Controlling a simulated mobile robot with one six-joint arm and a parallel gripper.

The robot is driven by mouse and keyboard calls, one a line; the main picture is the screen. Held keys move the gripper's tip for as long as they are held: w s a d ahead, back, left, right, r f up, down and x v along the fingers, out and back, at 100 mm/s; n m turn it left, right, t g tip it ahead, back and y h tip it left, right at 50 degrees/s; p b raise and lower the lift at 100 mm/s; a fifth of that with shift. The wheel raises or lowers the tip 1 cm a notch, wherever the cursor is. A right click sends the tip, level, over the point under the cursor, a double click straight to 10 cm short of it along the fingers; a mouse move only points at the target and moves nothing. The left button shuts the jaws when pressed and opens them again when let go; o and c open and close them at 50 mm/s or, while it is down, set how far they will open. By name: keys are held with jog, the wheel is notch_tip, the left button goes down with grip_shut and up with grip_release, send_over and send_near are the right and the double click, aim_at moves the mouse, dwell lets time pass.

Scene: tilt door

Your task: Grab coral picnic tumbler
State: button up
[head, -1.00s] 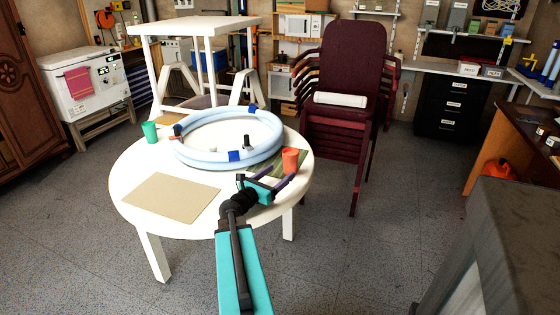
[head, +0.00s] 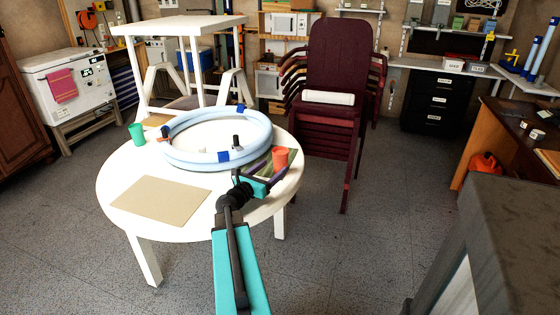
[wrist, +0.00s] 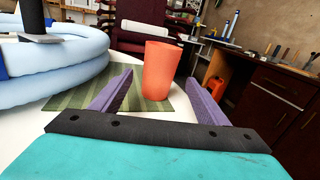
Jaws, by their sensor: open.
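The coral tumbler (head: 280,158) stands upright on a green striped mat (wrist: 62,99) near the right edge of the round white table (head: 122,170). In the wrist view the tumbler (wrist: 160,70) is just beyond and between the two purple fingers of my gripper (wrist: 162,92). The fingers are spread wide, and neither appears to touch it. In the head view my gripper (head: 268,172) is low over the table at the tumbler's near side, partly hiding the mat.
A coiled pale-blue hose (head: 190,160) lies left of the tumbler. A green tumbler (head: 137,134) and a tan board (head: 160,200) are farther left on the table. Stacked maroon chairs (head: 333,60) stand behind. A grey block (head: 500,230) is at the lower right.

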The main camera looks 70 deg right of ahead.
aim_at(277, 164)
jog(key=shift+x, duration=2.6)
jog(key=shift+x, duration=2.6)
jog(key=shift+r, duration=0.2)
jog(key=shift+c, duration=0.5)
jog(key=c, duration=1)
